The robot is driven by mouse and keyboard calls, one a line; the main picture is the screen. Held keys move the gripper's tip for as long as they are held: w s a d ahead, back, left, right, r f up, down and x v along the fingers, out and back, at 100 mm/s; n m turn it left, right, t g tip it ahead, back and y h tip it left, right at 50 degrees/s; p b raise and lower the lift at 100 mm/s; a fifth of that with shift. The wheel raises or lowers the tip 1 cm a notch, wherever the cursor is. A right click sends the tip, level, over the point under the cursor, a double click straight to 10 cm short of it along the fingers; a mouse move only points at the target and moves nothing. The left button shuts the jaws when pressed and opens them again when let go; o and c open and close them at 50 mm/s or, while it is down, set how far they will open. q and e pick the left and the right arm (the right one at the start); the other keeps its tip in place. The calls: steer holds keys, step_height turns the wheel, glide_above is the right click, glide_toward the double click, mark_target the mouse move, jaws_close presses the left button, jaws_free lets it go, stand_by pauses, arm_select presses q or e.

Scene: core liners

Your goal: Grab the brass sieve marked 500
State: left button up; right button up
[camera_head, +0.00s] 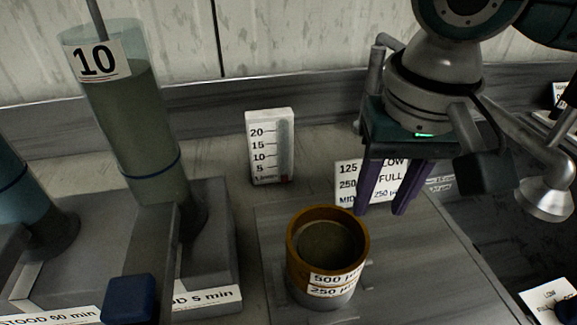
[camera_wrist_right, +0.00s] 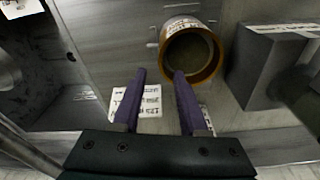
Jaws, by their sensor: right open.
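The brass sieve marked 500 (camera_head: 328,242) sits upright on top of a greyer ring marked 250 (camera_head: 335,299), low in the middle of the head view. Its open top shows a dark interior. In the right wrist view the brass sieve (camera_wrist_right: 191,54) is seen from above, beyond the fingertips and slightly right. My right gripper (camera_head: 384,209) has purple fingers, apart and empty, to the right of and behind the sieve, not touching it. The same open fingers show in the right wrist view (camera_wrist_right: 160,74). My left gripper is not seen.
A tall cylinder marked 10 (camera_head: 138,130) stands on a grey block at left. A white scale card (camera_head: 270,147) stands behind the sieve. A label card (camera_head: 347,178) is behind the right fingers. A dark recess lies at right; grey board (camera_head: 420,265) right of the sieve is clear.

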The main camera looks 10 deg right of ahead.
mark_target(366, 235)
steer(key=shift+w+d+f, duration=0.1)
steer(key=shift+w+f, duration=0.05)
steer(key=shift+f, duration=0.8)
steer(key=f, duration=0.5)
steer(key=shift+w+f, duration=0.2)
steer(key=shift+w, duration=0.05)
jaws_close()
stand_by(0.4)
